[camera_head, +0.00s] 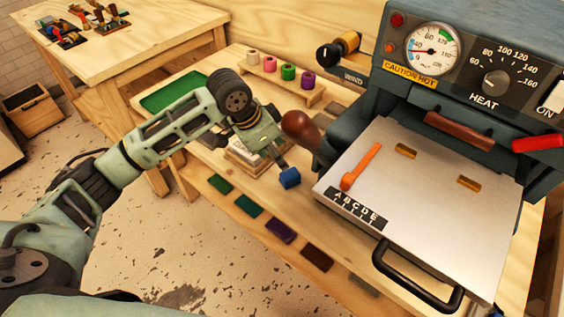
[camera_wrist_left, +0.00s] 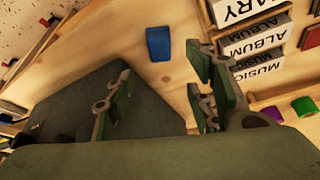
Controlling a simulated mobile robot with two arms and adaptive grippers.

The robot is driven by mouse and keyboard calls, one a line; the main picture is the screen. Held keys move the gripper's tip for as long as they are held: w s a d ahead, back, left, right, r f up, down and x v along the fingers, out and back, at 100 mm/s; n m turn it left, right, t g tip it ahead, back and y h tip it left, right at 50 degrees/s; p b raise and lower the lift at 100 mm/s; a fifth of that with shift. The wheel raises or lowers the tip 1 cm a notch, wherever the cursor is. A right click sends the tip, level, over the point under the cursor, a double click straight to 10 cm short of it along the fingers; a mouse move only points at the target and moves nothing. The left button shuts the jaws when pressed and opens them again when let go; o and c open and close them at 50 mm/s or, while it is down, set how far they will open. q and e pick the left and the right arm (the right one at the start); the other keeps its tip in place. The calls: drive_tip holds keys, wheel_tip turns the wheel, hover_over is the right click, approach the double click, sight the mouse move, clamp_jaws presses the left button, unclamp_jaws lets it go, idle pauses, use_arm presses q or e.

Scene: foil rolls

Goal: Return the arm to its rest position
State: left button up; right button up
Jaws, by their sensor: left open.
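My left arm reaches in from the left in the head view. Its gripper (camera_head: 266,150) hangs over the front of the wooden bench, left of the hot-stamping machine. In the left wrist view the gripper (camera_wrist_left: 165,95) has its two fingers spread wide with nothing between them. A small blue piece (camera_head: 289,178) lies on the bench just beyond the fingertips, apart from them; it also shows in the left wrist view (camera_wrist_left: 158,43). My right gripper is not in view.
The machine's silver plate (camera_head: 400,200) and dark round knob (camera_head: 300,128) stand close to the right of the gripper. White, pink, green (camera_head: 288,72) and purple rolls sit on a rack behind. A green tray (camera_head: 172,92) and labelled blocks (camera_wrist_left: 255,45) are near the arm.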

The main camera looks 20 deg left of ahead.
use_arm(q)
drive_tip(key=shift+v, duration=0.8)
drive_tip(key=shift+h, duration=0.4)
drive_tip(key=s+d+f, duration=0.6)
drive_tip(key=s+f, duration=0.1)
drive_tip(key=shift+d, duration=0.15)
drive_tip(key=s+d+f+n, duration=0.1)
drive_tip(key=s+d+f, duration=0.1)
drive_tip(key=s+f, duration=0.35)
drive_tip(key=s+a+f+n+y, duration=0.1)
drive_tip(key=s+a+n+y, duration=0.2)
drive_tip(key=s, duration=0.5)
drive_tip(key=s+a+n+y, duration=0.1)
drive_tip(key=s+a+n, duration=0.2)
drive_tip(key=s+a, duration=0.4)
wheel_tip(320, 180, down, 27)
drive_tip(key=s+d+g, duration=0.1)
drive_tip(key=s+d, duration=0.1)
drive_tip(key=s, duration=0.1)
drive_tip(key=s+a+f+m+g, duration=0.1)
drive_tip(key=s+a+f, duration=0.2)
drive_tip(key=s+f, duration=1.2)
drive_tip(key=shift+s+a, duration=0.2)
drive_tip(key=shift+s, duration=0.45)
